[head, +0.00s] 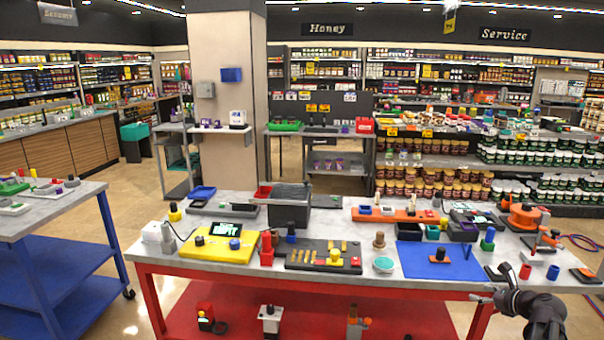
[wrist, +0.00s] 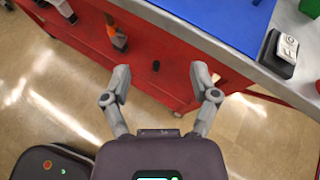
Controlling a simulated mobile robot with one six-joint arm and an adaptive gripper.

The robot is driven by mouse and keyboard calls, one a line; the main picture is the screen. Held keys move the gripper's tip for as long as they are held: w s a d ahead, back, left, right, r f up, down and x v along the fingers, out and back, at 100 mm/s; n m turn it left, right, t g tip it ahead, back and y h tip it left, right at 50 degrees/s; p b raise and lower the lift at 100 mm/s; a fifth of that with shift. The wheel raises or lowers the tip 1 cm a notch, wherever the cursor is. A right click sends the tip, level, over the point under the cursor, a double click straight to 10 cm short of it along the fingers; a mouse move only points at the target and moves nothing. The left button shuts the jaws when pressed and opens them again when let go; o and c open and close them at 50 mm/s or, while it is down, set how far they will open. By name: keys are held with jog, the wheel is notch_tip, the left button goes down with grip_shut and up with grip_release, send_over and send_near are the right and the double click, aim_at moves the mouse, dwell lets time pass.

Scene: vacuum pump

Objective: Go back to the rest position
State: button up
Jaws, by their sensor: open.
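My gripper (wrist: 162,85) is open and empty in the wrist view, its two grey fingers spread apart. It hangs in front of the red lower shelf and frame (wrist: 150,62) of the workbench, with nothing between the fingers. In the head view my gripper (head: 484,294) and dark wrist show at the lower right, by the front right edge of the workbench (head: 330,273). No pump is clearly identifiable among the items on the bench.
The grey bench top holds a yellow box with a screen (head: 218,246), a blue mat (head: 440,262) and a black-and-white switch block (wrist: 283,50). A blue-framed table (head: 62,235) stands at left. Clear floor (head: 150,290) lies between them.

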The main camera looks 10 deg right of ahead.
jog(key=w+a+f+n+g+y+p, duration=0.15)
jog(key=a+n+g, duration=0.25)
jog(key=a+n, duration=0.55)
jog(key=a+f+n+g+p, duration=0.1)
jog(key=a+f+n+g, duration=0.3)
jog(key=a, duration=1.1)
jog(key=s+a+n+g+h+p, duration=0.1)
jog(key=s+a+n, duration=0.3)
jog(key=a+n, duration=0.4)
jog(key=s+a+n+g+h+p, duration=0.1)
jog(key=s+a+n+g+h, duration=0.2)
jog(key=a+n, duration=0.6)
jog(key=shift+s+n+h, duration=0.45)
jog(key=shift+s+h, duration=0.1)
jog(key=shift+s, duration=0.65)
jog(key=shift+a, duration=0.1)
